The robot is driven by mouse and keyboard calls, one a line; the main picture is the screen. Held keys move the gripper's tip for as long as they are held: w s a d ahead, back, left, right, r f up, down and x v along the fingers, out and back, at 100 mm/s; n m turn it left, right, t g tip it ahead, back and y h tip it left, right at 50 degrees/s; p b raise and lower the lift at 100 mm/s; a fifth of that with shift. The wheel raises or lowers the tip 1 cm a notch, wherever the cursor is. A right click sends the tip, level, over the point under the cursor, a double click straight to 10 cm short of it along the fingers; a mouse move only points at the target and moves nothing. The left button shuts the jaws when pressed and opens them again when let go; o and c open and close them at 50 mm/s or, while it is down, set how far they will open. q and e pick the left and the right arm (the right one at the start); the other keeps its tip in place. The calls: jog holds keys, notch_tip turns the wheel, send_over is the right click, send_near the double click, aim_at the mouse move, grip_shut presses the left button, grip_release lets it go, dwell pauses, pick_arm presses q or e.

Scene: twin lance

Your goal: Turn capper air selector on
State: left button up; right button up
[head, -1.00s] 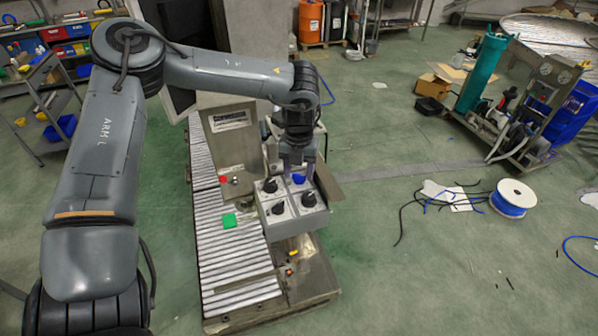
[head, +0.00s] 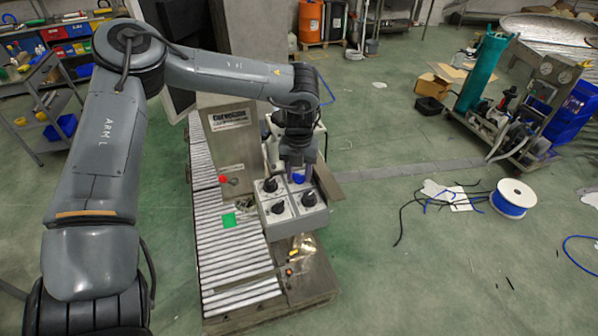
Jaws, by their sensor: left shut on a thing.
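A grey control box (head: 291,226) carries several knobs on its sloped top, beside the roller conveyor. One knob is blue (head: 299,179), at the back right of the box; the others are black, such as the front right one (head: 308,199). My left gripper (head: 298,174) points down from above and is shut on the blue knob, its fingers covering part of it. The knob's exact angle and any labels are too small to read. Which knob is the capper air selector cannot be read from lettering. My right gripper is not in view.
A cable spool (head: 512,198) and loose cables lie on open floor to the right.

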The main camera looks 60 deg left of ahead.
pick_arm(q)
jog(key=shift+f+n+b, duration=0.1)
jog(key=shift+n+b, duration=0.4)
jog(key=shift+n, duration=0.3)
jog(key=n+b, duration=0.1)
jog(key=n, duration=0.2)
jog(key=shift+w+n+b, duration=0.1)
jog(key=shift+n+b, duration=0.2)
jog(key=shift+b, duration=0.05)
jog(key=n+b, duration=0.1)
jog(key=n, duration=0.3)
jog(key=shift+n+b, duration=0.35)
jog(key=shift+n, duration=0.05)
jog(key=shift+w+n, duration=0.1)
jog(key=shift+n, duration=0.6)
jog(key=o, duration=0.8)
